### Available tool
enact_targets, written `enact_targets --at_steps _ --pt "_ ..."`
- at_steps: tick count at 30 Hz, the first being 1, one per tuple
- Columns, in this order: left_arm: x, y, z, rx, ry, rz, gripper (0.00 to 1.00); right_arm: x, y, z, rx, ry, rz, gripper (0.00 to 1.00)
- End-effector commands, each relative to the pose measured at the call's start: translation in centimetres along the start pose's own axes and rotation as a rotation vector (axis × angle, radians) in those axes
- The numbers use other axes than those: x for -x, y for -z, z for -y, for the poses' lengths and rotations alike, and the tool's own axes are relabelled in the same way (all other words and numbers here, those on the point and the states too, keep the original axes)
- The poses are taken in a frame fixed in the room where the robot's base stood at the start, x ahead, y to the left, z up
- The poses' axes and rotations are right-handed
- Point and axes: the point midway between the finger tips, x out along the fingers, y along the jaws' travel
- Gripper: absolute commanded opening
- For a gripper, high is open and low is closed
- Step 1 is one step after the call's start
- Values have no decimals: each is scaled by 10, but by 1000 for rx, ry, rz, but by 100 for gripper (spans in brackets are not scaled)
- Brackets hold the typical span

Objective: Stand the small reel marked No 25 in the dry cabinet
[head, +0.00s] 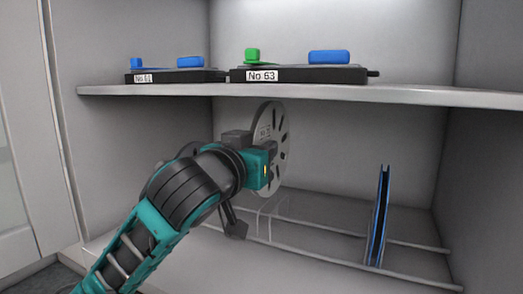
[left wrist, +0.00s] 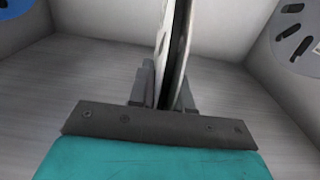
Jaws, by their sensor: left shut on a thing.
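The small grey reel (head: 270,135) with dark slots is upright, gripped at its lower left part inside the open compartment below the shelf. Its label is too small to read for certain. My left gripper (head: 262,168) is shut on it; in the left wrist view the reel (left wrist: 176,50) stands edge-on between the two fingers (left wrist: 167,92). The dry cabinet (head: 330,150) is a light grey compartment with a wire rack (head: 330,258) along its floor. The reel is above the rack, its lower edge partly hidden by my gripper. My right gripper is not in view.
A blue reel (head: 379,217) stands upright in the rack on the right. The shelf (head: 300,92) above carries two black feeders, No 61 (head: 175,76) and No 63 (head: 300,74). In the left wrist view, a slotted grey disc (left wrist: 297,35) shows at upper right.

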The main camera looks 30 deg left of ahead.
Motion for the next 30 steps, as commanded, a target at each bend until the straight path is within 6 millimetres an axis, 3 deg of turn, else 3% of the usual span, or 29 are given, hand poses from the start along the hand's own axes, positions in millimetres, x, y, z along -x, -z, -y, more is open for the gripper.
enact_targets --at_steps 18,30 --pt "0 -63 0 -2 1 1 0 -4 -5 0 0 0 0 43" --pt "-5 -77 0 -1 0 -2 0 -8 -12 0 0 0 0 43"
